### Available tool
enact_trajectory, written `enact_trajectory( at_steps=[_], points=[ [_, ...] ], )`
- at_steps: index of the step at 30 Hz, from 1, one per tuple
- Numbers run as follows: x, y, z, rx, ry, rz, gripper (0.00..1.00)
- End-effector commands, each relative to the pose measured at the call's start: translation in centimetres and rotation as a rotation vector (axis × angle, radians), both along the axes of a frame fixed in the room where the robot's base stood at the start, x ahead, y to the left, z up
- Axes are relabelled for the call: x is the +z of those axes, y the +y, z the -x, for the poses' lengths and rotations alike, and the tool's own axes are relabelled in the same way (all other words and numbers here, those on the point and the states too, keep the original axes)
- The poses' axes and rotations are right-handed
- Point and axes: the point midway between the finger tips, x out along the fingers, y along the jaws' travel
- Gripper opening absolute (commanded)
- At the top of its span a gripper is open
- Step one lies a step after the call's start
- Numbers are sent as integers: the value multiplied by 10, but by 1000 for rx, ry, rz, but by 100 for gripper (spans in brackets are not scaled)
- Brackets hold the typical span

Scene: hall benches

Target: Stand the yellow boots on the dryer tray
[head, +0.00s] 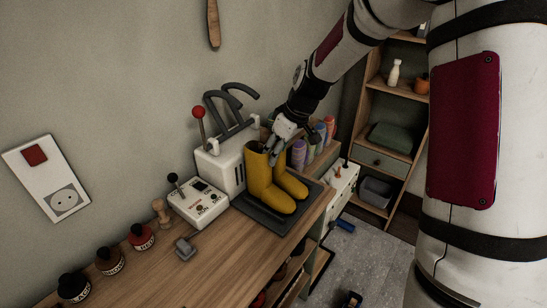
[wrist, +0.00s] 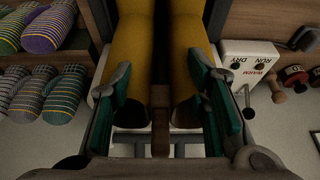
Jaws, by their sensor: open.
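The yellow boots (head: 271,182) stand upright side by side on the dark dryer tray (head: 262,216), toes toward the front right. They also show in the wrist view (wrist: 143,55), between my two green-padded fingers. My gripper (head: 275,146) is at the boot tops, with its fingers apart; in the wrist view the fingers (wrist: 163,100) lie on either side of the boot shafts. I cannot tell whether the pads touch the boots. Part of the rear boot is hidden behind the front one and my gripper.
The white dryer unit (head: 217,170) with dark curved tubes and a red-knobbed lever stands left of the boots. A control box (head: 197,201) is beside it. Small jars (head: 141,237) line the bench's left. A shelf (head: 388,135) stands at right.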

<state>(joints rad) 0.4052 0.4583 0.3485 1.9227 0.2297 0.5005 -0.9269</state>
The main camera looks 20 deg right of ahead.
Motion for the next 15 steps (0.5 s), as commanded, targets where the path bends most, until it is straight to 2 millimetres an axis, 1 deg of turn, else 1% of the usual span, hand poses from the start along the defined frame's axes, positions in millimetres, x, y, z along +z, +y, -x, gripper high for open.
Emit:
enact_trajectory(
  at_steps=[1, 6, 10, 15],
  points=[
    [12, -4, 3, -4, -4, 2, 43],
    [44, -11, 14, -2, -4, 2, 43],
    [62, -16, 20, 0, -3, 2, 43],
    [76, -18, 25, 0, -1, 1, 43]
  ],
)
